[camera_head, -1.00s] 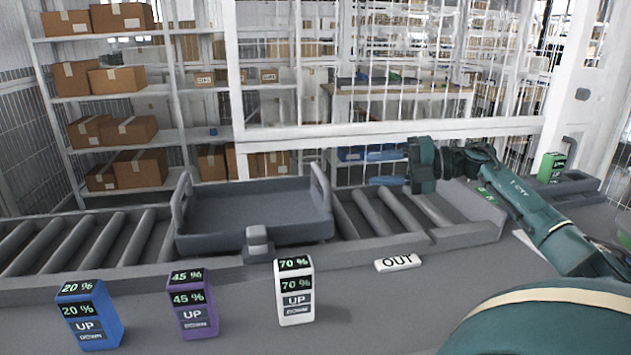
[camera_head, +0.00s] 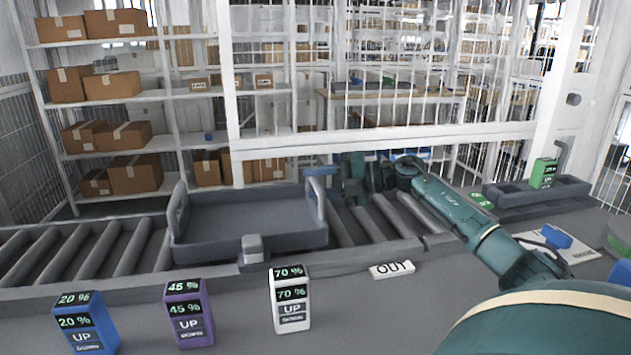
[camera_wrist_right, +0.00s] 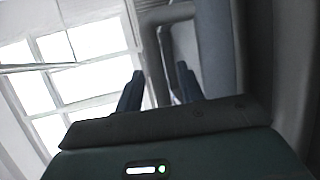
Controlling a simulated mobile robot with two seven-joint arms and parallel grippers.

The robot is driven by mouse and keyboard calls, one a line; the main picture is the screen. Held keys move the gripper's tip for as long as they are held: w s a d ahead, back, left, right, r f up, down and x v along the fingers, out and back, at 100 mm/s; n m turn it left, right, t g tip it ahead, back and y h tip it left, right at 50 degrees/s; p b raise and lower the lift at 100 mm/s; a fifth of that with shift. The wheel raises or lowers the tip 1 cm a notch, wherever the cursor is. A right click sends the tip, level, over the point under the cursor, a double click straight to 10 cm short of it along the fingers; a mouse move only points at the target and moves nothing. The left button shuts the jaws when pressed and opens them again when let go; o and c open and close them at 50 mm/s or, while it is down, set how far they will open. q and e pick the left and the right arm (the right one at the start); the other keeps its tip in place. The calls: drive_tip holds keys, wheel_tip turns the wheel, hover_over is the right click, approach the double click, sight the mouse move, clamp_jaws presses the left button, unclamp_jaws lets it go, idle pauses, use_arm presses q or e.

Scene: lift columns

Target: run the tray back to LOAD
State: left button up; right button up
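The grey tray (camera_head: 250,218) stands empty on the roller conveyor in the head view, with an upright loop handle at its left end and another handle (camera_head: 314,200) at its right end. My right gripper (camera_head: 322,171) is at the top of the right handle. In the right wrist view its two dark fingers (camera_wrist_right: 160,88) stand apart, with a grey bent bar, which looks like the handle, between them and a gap on either side. My left gripper is not in view. I see no readable LOAD label.
Rollers (camera_head: 90,250) are bare left of the tray. An OUT plate (camera_head: 392,269) lies on the front ledge. A blue box (camera_head: 86,322), purple box (camera_head: 189,313) and white box (camera_head: 290,299) stand in front. A green box (camera_head: 543,172) stands at right.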

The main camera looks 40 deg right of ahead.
drive_tip(key=shift+w+a, duration=0.25)
drive_tip(key=shift+w, duration=0.05)
clamp_jaws()
idle(0.3)
